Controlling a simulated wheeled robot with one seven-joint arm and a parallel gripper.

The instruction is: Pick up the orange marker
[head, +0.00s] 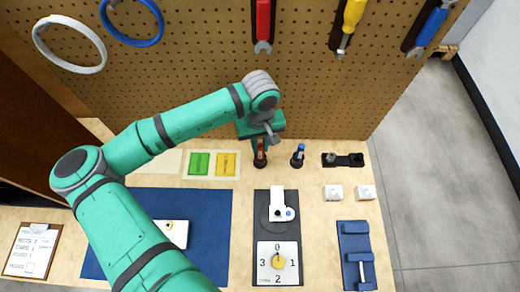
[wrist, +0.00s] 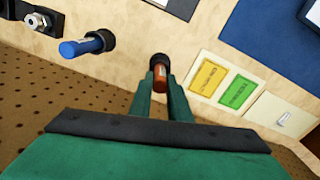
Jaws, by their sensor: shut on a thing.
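The orange marker (head: 260,153) stands upright in a small black round holder at the foot of the pegboard. In the wrist view the marker (wrist: 162,78) sits between the two green fingers of my gripper (wrist: 160,73), which is shut on it. The black holder (wrist: 159,60) shows at the marker's far end, and the marker appears to be still in it. In the head view my gripper (head: 261,140) comes from behind and above and partly hides the marker's top.
A blue marker (head: 299,152) stands in its own black holder just right. Green (head: 199,164) and yellow (head: 226,164) labels lie left. A black block (head: 343,160) is further right. The pegboard (head: 210,70) with hanging tools rises close behind. A white device (head: 281,205) stands in front.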

